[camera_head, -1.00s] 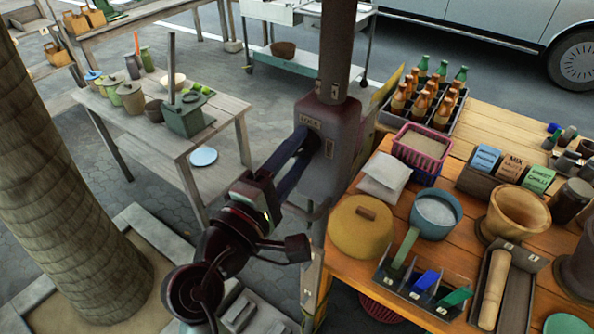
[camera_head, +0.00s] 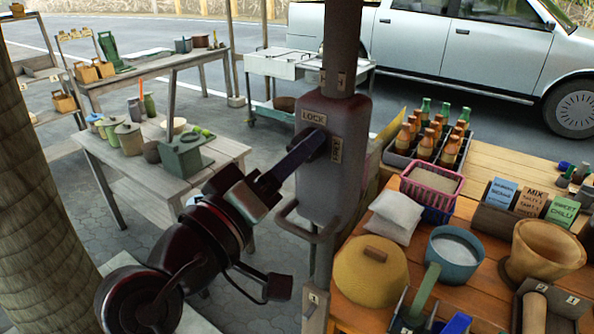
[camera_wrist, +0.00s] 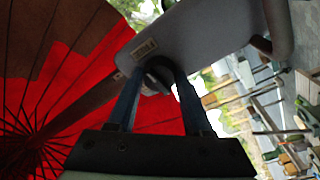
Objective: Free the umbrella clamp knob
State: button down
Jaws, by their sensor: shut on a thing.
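The grey clamp housing (camera_head: 325,178) sits around the umbrella pole (camera_head: 341,45), with a LOCK label (camera_head: 313,117) on its face. A second label (camera_head: 336,150) is beside the knob, too small to read surely. My gripper (camera_head: 314,143) reaches in from the lower left, its fingertips at the dark clamp knob, which is mostly hidden in the head view. In the wrist view the knob (camera_wrist: 158,76) lies between the two blue fingers, shut on it. The red umbrella canopy (camera_wrist: 85,90) spreads behind on the left there.
A looped handle (camera_head: 305,228) sticks out low on the housing. Close on the right, a wooden table holds a yellow lidded pot (camera_head: 371,272), a white bag (camera_head: 395,212), a pink basket (camera_head: 430,190) and a bottle crate (camera_head: 425,150). A tree trunk (camera_head: 40,180) stands left.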

jog(key=shift+m+b, duration=0.3)
jog(key=shift+m, duration=0.3)
jog(key=shift+c, duration=1.5)
grip_release()
jog(key=b+v, duration=0.3)
jog(key=v, duration=1)
jog(key=shift+w+r, duration=0.1)
jog(key=shift+w, duration=0.1)
